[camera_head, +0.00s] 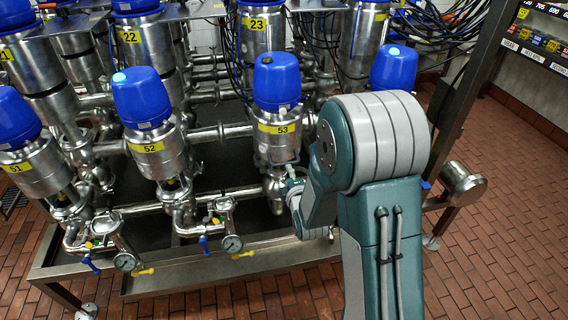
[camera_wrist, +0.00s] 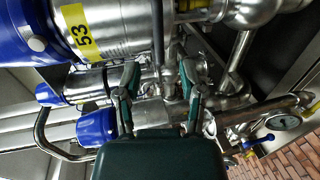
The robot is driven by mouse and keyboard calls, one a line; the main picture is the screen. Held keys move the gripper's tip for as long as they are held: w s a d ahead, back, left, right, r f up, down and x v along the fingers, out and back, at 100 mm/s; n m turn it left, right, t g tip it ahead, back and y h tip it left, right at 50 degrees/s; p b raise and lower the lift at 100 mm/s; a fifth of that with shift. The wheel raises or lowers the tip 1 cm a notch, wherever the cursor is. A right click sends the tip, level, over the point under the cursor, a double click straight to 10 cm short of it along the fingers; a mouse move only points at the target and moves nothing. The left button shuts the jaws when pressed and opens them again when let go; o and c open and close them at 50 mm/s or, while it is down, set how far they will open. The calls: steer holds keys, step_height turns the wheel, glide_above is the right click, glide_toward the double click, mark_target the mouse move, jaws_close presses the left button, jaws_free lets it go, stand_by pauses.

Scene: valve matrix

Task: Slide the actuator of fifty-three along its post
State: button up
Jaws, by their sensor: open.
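The actuator of fifty-three (camera_head: 277,95) is a steel cylinder with a blue domed cap and a yellow "53" label, upright at centre in the head view. In the wrist view its steel body (camera_wrist: 115,25) lies sideways at the upper left, label readable. My gripper (camera_wrist: 160,72) is open, its two teal-and-grey fingers spread below the actuator in that picture. A thin grey rod (camera_wrist: 157,45) shows between and beyond the fingers; contact cannot be told. In the head view my gripper (camera_head: 290,185) is just below the actuator's lower end, partly hidden by my arm. The post is mostly hidden there.
Actuator 52 (camera_head: 147,125) stands to the left, and another blue-capped unit (camera_head: 394,68) stands to the right behind my arm. Steel pipes and a pressure gauge (camera_head: 232,243) lie low in front. The brick floor (camera_head: 500,250) is clear at right.

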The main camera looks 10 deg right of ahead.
mark_target(287, 163)
steer(key=x, duration=0.4)
steer(key=d+x, duration=0.1)
steer(key=x, duration=0.1)
steer(key=shift+w+d+f, duration=0.1)
steer(key=shift+w, duration=0.3)
steer(key=shift+a, duration=0.35)
steer(key=c, duration=0.5)
steer(key=shift+d, duration=0.15)
jaws_close()
